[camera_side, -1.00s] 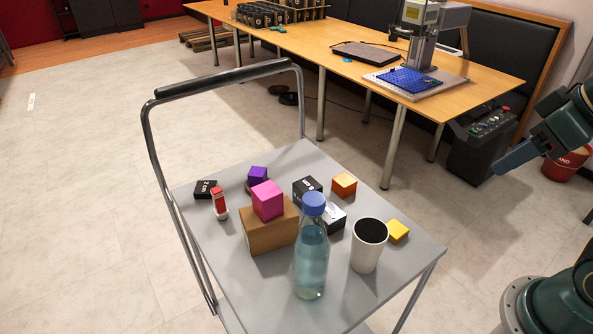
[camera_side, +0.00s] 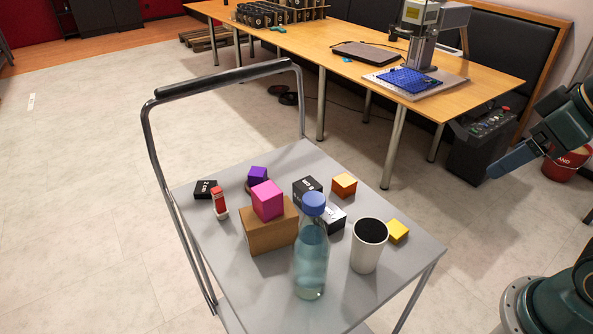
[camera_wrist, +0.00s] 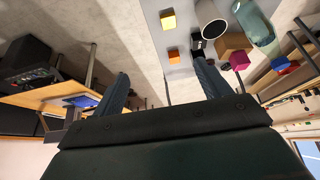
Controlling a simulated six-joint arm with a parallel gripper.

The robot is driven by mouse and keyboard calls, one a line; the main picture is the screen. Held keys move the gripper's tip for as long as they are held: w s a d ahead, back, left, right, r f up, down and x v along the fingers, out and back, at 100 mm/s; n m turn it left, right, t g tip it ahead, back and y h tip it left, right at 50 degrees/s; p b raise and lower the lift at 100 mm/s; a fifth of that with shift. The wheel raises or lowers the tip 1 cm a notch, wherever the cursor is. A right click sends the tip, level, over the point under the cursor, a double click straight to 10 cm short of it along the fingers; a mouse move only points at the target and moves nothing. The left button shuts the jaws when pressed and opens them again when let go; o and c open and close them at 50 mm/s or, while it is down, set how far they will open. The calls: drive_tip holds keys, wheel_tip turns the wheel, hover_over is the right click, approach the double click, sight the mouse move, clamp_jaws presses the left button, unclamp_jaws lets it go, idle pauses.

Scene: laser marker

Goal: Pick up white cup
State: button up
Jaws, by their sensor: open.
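The white cup (camera_side: 367,248) stands upright near the right front of the grey cart top, with a dark inside. It also shows at the top of the wrist view (camera_wrist: 211,20). My gripper (camera_side: 500,167) is at the right edge of the side view, well off to the right of the cart and apart from the cup. In the wrist view my gripper (camera_wrist: 160,82) has its two fingers spread wide with nothing between them.
A glass bottle (camera_side: 311,258) with a blue cap stands left of the cup. A yellow cube (camera_side: 397,231) sits close behind it. A brown box (camera_side: 268,229) with a pink cube (camera_side: 268,200), an orange cube (camera_side: 344,185) and black boxes crowd the cart (camera_side: 408,258). A tall handle rises at left.

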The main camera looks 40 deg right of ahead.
drive_tip(key=shift+o, duration=0.3)
drive_tip(key=shift+w, duration=0.1)
drive_tip(key=w+a+f+m+g, duration=0.2)
drive_tip(key=w+a+f+m, duration=0.1)
drive_tip(key=w+a, duration=0.3)
drive_tip(key=w+a+f+m+g, duration=0.2)
drive_tip(key=w+a+m+g, duration=0.1)
drive_tip(key=w+a, duration=0.3)
drive_tip(key=shift+w+a+f+m+g, duration=0.2)
drive_tip(key=shift+a+f+m+g, duration=0.15)
drive_tip(key=shift+a, duration=0.7)
drive_tip(key=shift+f, duration=0.15)
approach(370, 232)
drive_tip(key=shift+s+a+f, duration=0.85)
drive_tip(key=shift+a+f, duration=0.05)
drive_tip(key=shift+a, duration=0.2)
drive_tip(key=shift+f, duration=2.6)
